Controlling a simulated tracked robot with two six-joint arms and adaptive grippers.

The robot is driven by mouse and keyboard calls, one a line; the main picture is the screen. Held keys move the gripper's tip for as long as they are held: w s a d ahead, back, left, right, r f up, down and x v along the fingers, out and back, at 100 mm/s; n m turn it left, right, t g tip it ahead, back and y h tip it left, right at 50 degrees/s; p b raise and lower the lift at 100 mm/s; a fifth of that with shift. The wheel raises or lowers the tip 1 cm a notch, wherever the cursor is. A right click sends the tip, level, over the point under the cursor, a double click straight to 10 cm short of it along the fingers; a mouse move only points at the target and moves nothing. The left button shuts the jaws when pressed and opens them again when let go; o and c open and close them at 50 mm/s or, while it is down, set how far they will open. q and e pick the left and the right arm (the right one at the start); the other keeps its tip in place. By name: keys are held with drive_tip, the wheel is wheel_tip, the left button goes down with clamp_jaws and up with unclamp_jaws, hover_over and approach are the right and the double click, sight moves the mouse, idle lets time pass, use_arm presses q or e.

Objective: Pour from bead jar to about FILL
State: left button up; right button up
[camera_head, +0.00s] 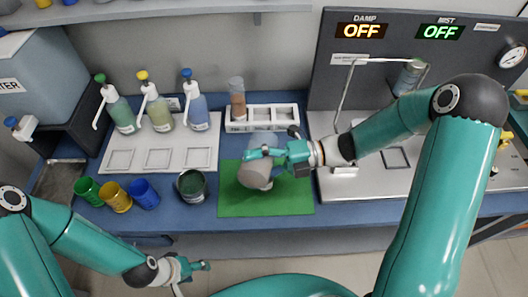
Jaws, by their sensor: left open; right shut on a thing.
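My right gripper (272,156) is shut on a grey-brown rounded jar (254,176), which looks like the bead jar. The jar is over the green mat (265,204) and seems tilted; its mouth and contents cannot be made out. A pale translucent shape (262,139) shows just behind the gripper, partly hidden by it. I see no legible FILL mark. My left gripper (192,272) is open and empty, low in front of the bench's front edge, well away from the jar.
A dark open container (191,186) stands left of the mat. Green (86,190), yellow (116,197) and blue (144,194) cups are farther left. Three pump bottles (158,108) stand on a white tray (190,158). A white rack (262,118) holds a brown-filled tube (237,100).

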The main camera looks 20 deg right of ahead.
drive_tip(key=shift+w+d+r+m, duration=0.2)
drive_tip(key=shift+r+m, duration=0.25)
drive_tip(key=shift+m, duration=0.15)
idle(2.0)
